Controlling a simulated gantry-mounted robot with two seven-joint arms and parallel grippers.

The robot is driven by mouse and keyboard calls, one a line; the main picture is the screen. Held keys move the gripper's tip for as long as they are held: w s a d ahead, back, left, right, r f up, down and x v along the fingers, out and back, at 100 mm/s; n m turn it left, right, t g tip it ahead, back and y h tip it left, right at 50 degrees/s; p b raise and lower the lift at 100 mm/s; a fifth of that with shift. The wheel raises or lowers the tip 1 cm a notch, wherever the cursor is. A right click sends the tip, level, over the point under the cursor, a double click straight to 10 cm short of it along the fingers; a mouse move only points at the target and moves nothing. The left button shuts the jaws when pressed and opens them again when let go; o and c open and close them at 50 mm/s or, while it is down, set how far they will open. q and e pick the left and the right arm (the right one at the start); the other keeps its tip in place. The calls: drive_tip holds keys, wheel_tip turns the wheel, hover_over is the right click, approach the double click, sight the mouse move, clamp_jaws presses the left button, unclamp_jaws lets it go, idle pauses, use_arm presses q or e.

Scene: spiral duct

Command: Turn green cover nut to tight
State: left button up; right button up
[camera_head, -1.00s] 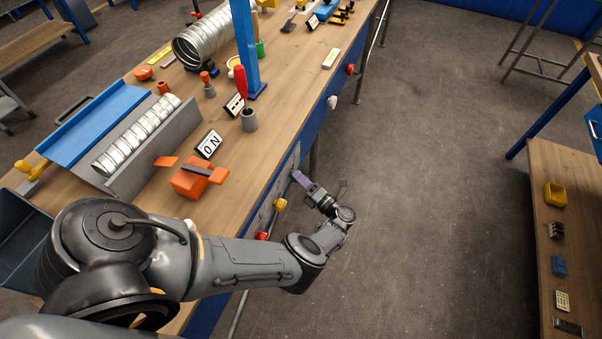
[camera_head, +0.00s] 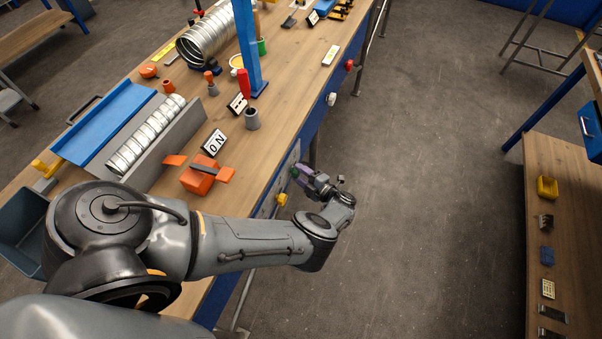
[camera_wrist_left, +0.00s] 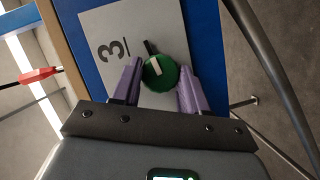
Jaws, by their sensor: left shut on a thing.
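The green cover nut (camera_wrist_left: 159,73) is a round green knob with a pale mark on its face and a small black piece beside it. It sits on a grey plate (camera_wrist_left: 98,22) marked 3 on the blue bench front. My left gripper (camera_wrist_left: 160,84) has its purple fingers on either side of the nut and is shut on it. In the head view the left gripper (camera_head: 298,171) is at the bench's side, with a bit of the green nut (camera_head: 293,172) showing at its tips. My right gripper is not in view.
A yellow knob (camera_head: 282,199) is on the bench front near my left arm. White (camera_head: 331,99) and red (camera_head: 349,64) knobs stick out farther along. An orange block (camera_head: 199,178) and an ON sign (camera_head: 214,142) stand on the bench top.

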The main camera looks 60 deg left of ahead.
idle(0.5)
use_arm(q)
drive_tip(key=o, duration=1.1)
drive_tip(key=shift+c, duration=0.2)
drive_tip(key=shift+d, duration=0.1)
drive_tip(key=shift+w+d, duration=0.1)
drive_tip(key=shift+d, duration=0.1)
drive_tip(key=b+v, duration=0.1)
drive_tip(key=v, duration=0.9)
drive_tip(key=shift+d+r, duration=0.15)
